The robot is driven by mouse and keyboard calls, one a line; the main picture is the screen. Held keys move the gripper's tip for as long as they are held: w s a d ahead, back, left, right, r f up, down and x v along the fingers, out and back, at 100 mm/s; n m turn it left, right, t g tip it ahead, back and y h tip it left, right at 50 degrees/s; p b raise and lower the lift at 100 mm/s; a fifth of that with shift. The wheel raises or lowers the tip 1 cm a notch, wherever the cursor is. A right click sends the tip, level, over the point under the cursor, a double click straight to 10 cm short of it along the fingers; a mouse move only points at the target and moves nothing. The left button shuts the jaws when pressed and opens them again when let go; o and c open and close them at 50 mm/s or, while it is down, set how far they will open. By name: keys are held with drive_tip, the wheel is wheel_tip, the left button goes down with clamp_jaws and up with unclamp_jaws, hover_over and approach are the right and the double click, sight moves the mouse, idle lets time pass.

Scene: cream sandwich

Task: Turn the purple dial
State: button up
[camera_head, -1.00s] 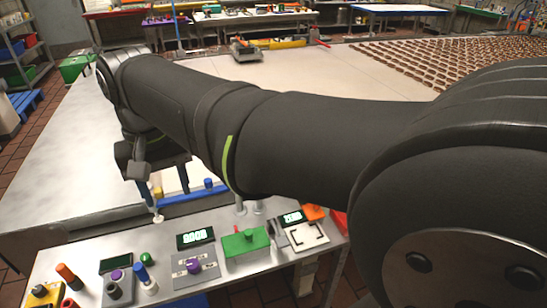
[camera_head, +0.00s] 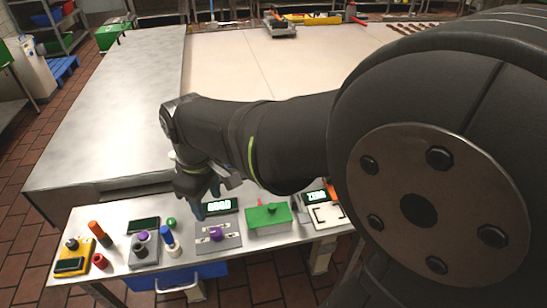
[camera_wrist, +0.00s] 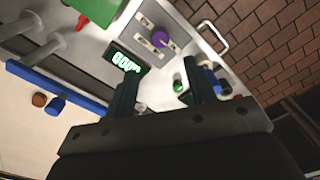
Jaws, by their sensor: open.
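The purple dial (camera_head: 217,234) sits on a grey plate (camera_head: 229,243) on the metal table, in front of a lit digital display (camera_head: 220,205). It also shows in the wrist view (camera_wrist: 159,39), beyond and between my fingertips. My gripper (camera_head: 207,201) hangs over the table behind the dial, near the display, partly hidden by my arm's wrist. In the wrist view my gripper (camera_wrist: 163,82) is open, with two dark fingers apart and nothing between them. The fingers are apart from the dial.
A green box (camera_head: 268,218) stands right of the dial plate. Left of it are a blue-and-white peg (camera_head: 167,238), a small grey device with a purple top (camera_head: 143,237), an orange cylinder (camera_head: 98,230) and a yellow box (camera_head: 80,255). A blue bin (camera_head: 178,277) hangs below the front edge.

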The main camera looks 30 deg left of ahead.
sight(216, 231)
wheel_tip(216, 231, down, 11)
drive_tip(key=shift+f, duration=0.1)
idle(0.3)
drive_tip(key=c, duration=1)
drive_tip(key=shift+o, duration=0.2)
